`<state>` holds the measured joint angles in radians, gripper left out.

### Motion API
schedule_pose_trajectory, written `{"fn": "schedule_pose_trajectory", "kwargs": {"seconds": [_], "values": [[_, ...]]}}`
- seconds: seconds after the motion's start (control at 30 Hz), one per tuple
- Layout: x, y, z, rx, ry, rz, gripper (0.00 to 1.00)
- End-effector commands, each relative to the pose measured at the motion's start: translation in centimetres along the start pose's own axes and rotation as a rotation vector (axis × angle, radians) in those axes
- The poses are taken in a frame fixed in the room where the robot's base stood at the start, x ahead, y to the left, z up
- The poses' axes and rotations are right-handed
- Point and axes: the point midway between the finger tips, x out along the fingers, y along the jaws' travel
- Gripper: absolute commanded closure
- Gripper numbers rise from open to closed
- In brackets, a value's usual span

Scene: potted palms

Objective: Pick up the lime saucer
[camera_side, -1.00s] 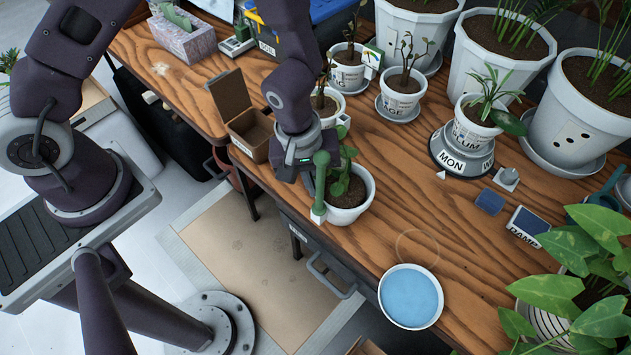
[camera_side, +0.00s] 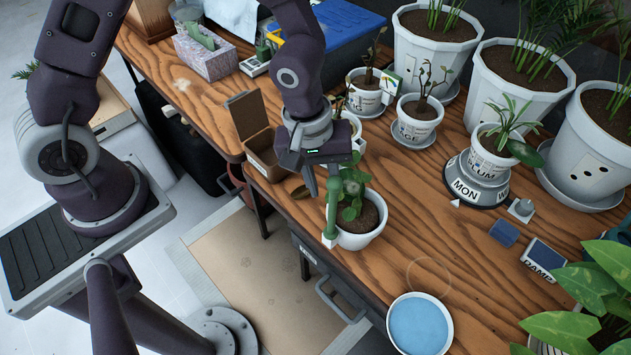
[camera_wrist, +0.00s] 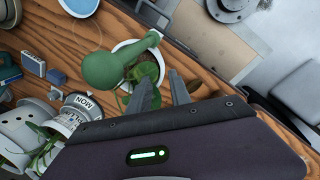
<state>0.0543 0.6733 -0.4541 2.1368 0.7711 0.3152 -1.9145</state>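I cannot make out a lime saucer in either view. The saucers I see are grey, such as the one (camera_side: 415,137) under a small pot. My gripper (camera_side: 322,180) is open and empty, above the bench's front edge. In the wrist view its two fingers (camera_wrist: 164,88) stand apart. Just below and beside it are a small white pot (camera_side: 362,238) with a leafy plant and a green round-topped object (camera_side: 332,212) with a pale base. In the wrist view this green object (camera_wrist: 102,70) hides part of the pot (camera_wrist: 128,50).
A blue-filled round dish (camera_side: 420,325) sits at the bench's front edge. An open brown box (camera_side: 262,150) stands left of my gripper. Potted plants and a MON dial (camera_side: 474,188) fill the back right. The wood between dish and dial is mostly clear.

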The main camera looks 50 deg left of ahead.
Motion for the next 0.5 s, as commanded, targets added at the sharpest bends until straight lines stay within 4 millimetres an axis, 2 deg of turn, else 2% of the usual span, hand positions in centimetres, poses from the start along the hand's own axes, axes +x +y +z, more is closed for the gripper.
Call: {"fn": "schedule_pose_trajectory", "kwargs": {"seconds": [0.17,0.27,0.37,0.4,0.5], "values": [[-0.5,-0.1,-0.2,0.006,0.007,-0.001,0.76],[-3.1,-0.6,-2.0,0.070,0.080,-0.005,0.76],[-9.0,-2.6,-4.8,0.196,0.212,-0.031,0.76],[-11.6,-3.8,-5.5,0.249,0.260,-0.048,0.76],[-17.8,-7.5,-5.8,0.378,0.341,-0.081,0.76]]}}
